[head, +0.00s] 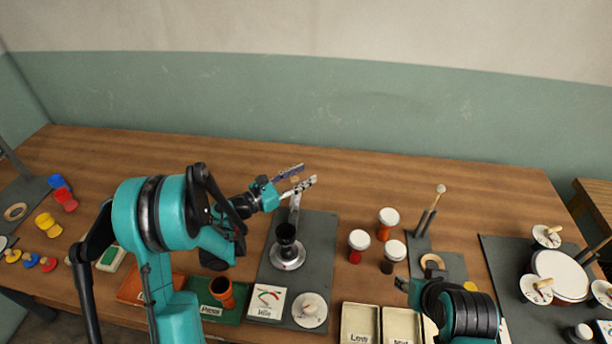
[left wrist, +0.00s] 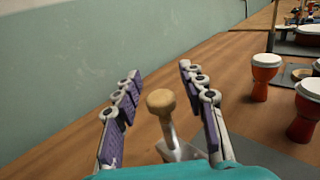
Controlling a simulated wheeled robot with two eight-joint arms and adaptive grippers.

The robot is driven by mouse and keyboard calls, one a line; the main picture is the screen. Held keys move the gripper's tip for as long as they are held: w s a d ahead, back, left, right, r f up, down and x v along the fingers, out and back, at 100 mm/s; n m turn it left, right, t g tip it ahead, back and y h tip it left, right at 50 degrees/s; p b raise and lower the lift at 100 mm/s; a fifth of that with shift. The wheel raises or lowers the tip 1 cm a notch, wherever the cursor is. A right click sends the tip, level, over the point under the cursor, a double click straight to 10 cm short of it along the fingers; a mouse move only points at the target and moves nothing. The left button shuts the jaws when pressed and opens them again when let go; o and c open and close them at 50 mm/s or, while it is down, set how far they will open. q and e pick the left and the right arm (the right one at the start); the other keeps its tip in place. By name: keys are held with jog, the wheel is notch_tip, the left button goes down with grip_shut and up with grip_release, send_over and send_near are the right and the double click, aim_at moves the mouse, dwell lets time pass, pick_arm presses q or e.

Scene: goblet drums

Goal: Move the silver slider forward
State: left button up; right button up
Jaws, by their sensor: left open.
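The silver slider (head: 294,206) is a metal lever at the back of a dark grey board (head: 318,240). Its round wooden knob (left wrist: 160,101) and silver stem (left wrist: 170,130) show in the left wrist view. My left gripper (head: 308,174) is open, its fingers at the slider's top; in the left wrist view the open fingers (left wrist: 158,72) stand on both sides of the knob, with gaps visible. In the head view the fingers partly hide the knob. My right gripper (head: 402,285) is low at the right, mostly hidden by its own arm.
The board also carries a black cup on a silver base (head: 287,248), a dial card (head: 267,302) and a white disc (head: 310,310). Small drums (head: 359,245) stand to its right. Cream trays (head: 360,324) lie in front. The table behind the board is clear.

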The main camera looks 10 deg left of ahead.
pick_arm(q)
jog(key=shift+x, duration=0.8)
grip_shut()
